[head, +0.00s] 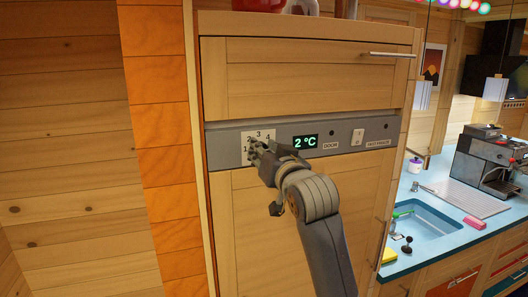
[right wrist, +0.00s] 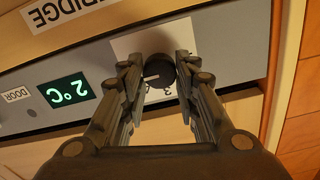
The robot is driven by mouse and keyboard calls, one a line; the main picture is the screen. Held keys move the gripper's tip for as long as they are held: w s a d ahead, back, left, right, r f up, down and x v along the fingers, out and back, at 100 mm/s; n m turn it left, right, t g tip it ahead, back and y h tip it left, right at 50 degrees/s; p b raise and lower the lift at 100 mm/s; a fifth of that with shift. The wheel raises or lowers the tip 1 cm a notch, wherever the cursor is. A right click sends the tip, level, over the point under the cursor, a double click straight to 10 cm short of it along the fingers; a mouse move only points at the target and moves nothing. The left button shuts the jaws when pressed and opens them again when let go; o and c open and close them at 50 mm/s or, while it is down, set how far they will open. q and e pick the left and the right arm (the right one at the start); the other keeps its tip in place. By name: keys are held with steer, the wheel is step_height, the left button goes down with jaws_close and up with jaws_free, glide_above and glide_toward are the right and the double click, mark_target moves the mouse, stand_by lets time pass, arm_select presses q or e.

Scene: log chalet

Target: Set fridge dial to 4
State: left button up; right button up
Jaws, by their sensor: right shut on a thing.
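The fridge dial (right wrist: 158,73) is a dark round knob with a white pointer line, on a white plate. In the right wrist view, which is upside down, the line points left. I cannot tell exactly which number it meets. My right gripper (right wrist: 158,75) is shut on the dial, one finger on each side. In the head view my right gripper (head: 258,156) hides the dial and part of its number plate (head: 249,138); 1, 3 and 4 show around it. The green display (head: 305,142) reads 2 °C. My left gripper is not in view.
A drawer front with a bar handle (head: 388,55) is above. A blue counter with a sink (head: 425,222) and coffee machine (head: 487,160) stands at right.

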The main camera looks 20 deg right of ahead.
steer(key=shift+a+n, duration=0.1)
steer(key=shift+n, duration=4.1)
steer(key=o, duration=1.1)
steer(key=shift+c, duration=0.2)
steer(key=s, duration=1.2)
steer(key=shift+d, duration=0.2)
steer(key=shift+f, duration=0.1)
